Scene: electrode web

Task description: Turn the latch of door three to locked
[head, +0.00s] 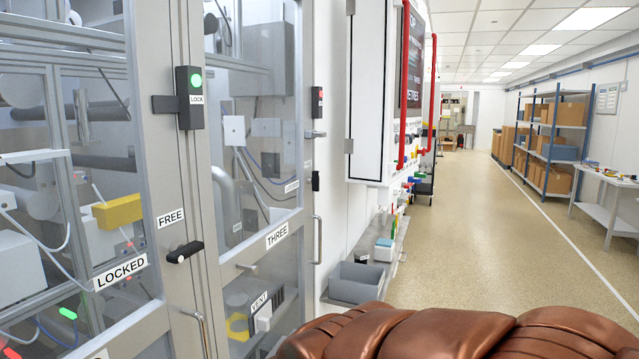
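The latch (184,252) is a short black lever on the grey door frame, left of the THREE label (277,236). It lies near level, its left end slightly lower. The FREE label (171,217) is above it and the LOCKED label (121,273) is to its left and lower. The lever appears to point more toward the LOCKED side, but I cannot tell which end is the pivot. A black lock box (190,97) with a lit green lamp and a LOCK label sits higher on the frame. My gripper is not in view.
A vertical door handle (203,335) is below the latch. A grey bin (357,283) stands beyond the doors. A VENT label (259,302) is low on door three. The aisle floor (490,215) at right is clear, with shelves (555,130) and a bench (610,183) along it.

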